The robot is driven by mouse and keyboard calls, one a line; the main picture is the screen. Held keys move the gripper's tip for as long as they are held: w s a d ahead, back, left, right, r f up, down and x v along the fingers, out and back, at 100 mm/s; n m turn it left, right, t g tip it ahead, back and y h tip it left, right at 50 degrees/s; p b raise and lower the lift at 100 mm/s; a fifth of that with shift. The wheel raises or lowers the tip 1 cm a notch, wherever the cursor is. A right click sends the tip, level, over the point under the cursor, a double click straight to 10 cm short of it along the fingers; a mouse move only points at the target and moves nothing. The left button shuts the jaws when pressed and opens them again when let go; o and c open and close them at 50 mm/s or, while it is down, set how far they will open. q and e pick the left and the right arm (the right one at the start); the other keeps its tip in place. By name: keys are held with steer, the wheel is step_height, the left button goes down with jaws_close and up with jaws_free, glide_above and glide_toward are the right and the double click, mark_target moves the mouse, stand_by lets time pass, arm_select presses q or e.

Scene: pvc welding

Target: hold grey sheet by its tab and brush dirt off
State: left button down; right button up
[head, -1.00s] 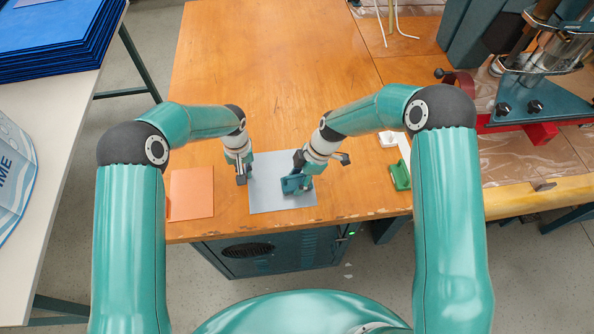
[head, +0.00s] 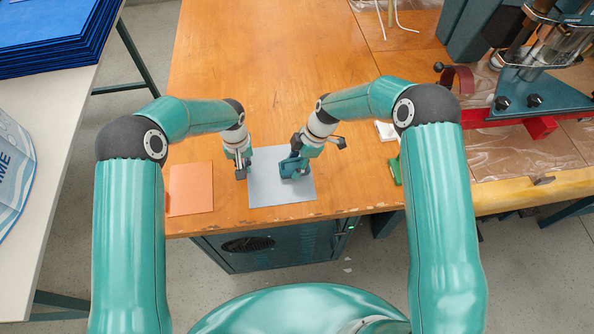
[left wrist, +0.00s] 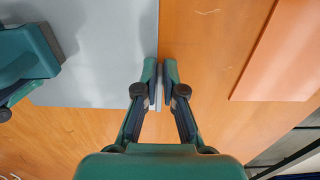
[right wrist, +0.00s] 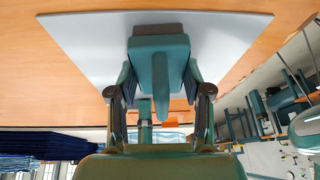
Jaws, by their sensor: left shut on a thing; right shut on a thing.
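The grey sheet (head: 283,194) lies flat on the wooden table near its front edge. My left gripper (head: 241,172) is at the sheet's left edge; in the left wrist view its fingers (left wrist: 160,92) are closed on a thin pale tab at the edge of the sheet (left wrist: 110,75). My right gripper (right wrist: 160,95) is shut on a teal brush (right wrist: 160,50), which also shows in the head view (head: 293,167) over the middle of the sheet. Whether its bristles touch the sheet is hard to tell. I cannot make out dirt on the sheet.
An orange sheet (head: 191,188) lies left of the grey one. A green object (head: 395,171) and a white item (head: 386,131) are at the right, partly behind my right arm. A red-based machine (head: 540,95) stands further right. The table's back middle is clear.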

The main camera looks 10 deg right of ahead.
steer(key=shift+w, duration=0.8)
steer(key=shift+w+r, duration=0.1)
arm_select(q)
steer(key=shift+f, duration=0.1)
arm_select(e)
step_height(320, 180, up, 2)
steer(key=shift+r, duration=3.05)
arm_select(q)
steer(key=c, duration=1.2)
jaws_free()
step_height(320, 180, up, 12)
